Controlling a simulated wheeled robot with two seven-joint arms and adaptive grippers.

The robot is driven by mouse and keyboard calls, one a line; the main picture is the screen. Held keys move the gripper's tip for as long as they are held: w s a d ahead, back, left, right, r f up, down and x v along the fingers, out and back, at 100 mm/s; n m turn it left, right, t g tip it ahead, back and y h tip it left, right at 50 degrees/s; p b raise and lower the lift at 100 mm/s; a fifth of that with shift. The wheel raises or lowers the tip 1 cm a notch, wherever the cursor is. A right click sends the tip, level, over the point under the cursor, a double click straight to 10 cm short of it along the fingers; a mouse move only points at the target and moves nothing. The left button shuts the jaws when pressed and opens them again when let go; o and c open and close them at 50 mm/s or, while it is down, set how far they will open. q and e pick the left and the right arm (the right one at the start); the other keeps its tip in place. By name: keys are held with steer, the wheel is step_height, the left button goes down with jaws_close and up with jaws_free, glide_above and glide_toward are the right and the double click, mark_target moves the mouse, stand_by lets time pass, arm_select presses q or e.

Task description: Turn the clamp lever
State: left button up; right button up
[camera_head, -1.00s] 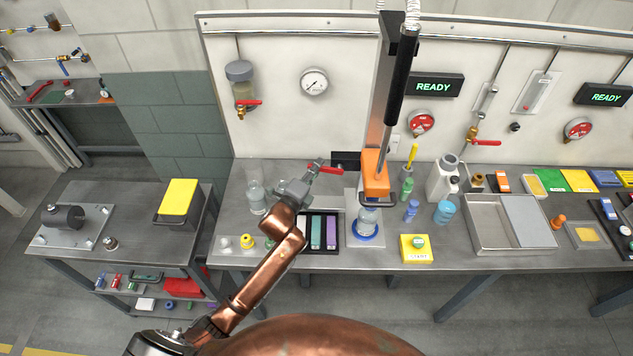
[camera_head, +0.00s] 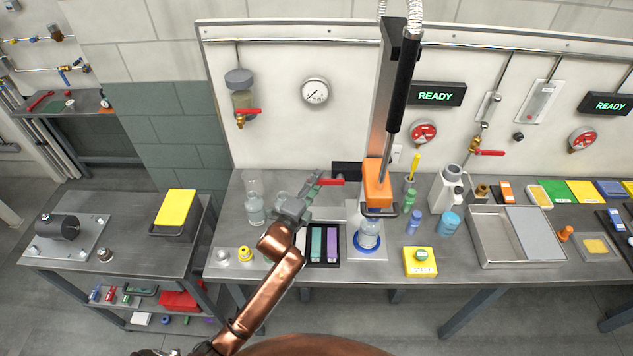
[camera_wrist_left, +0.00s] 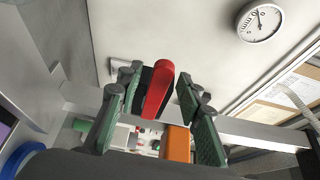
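A red lever (camera_head: 330,182) stands out beside the black box on the upright metal column, at the back of the bench. In the left wrist view the red lever (camera_wrist_left: 157,89) lies between the two green fingers of my left gripper (camera_wrist_left: 160,92), with a visible gap to the right finger. The left gripper (camera_head: 313,187) is open around it in the head view. Contact with the left finger is hard to judge. An orange clamp block (camera_head: 377,184) sits on the column above a clear jar (camera_head: 369,233), with a long black handle (camera_head: 402,85) rising from it. My right gripper is out of view.
A black tray (camera_head: 303,243) with coloured blocks and a yellow START button box (camera_head: 420,262) are near the bench front. Glass bottles (camera_head: 255,205) stand left of my gripper. A white bottle (camera_head: 445,188) and a metal tray (camera_head: 482,257) stand to the right.

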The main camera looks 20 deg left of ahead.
arm_select(q)
steer(key=shift+s+a+p, duration=0.15)
steer(key=shift+s+p, duration=0.15)
steer(key=shift+s, duration=0.4)
steer(key=s+a+p, duration=0.1)
steer(key=s+p, duration=0.1)
steer(key=s, duration=0.4)
steer(key=shift+p, duration=0.3)
stand_by(0.4)
